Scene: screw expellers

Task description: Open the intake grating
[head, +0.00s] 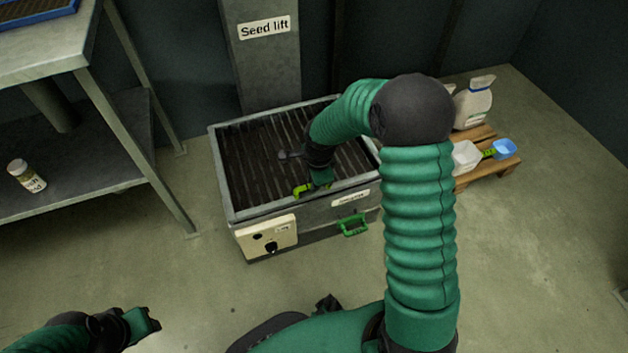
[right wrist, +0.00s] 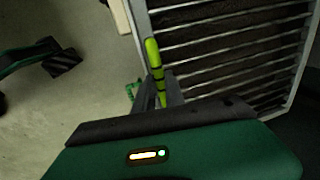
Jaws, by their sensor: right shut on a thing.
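The intake grating (head: 255,165), a panel of dark parallel slats, lies in the top of a grey metal box (head: 330,209) under the seed lift. Its slats also fill the upper right of the right wrist view (right wrist: 225,45). A lime-green handle (head: 302,191) shows at the grating's front edge; it also shows in the right wrist view (right wrist: 154,60). My right gripper (head: 320,182) is shut on this handle, and my arm hides part of the grating's right side. My left gripper (head: 142,324) hangs over the floor at lower left, apart from the box; its jaw gap is unclear.
A metal shelf table (head: 90,185) with a small bottle (head: 27,176) stands left. A pallet (head: 490,165) with a bag and scoops is right. Floor in front is clear.

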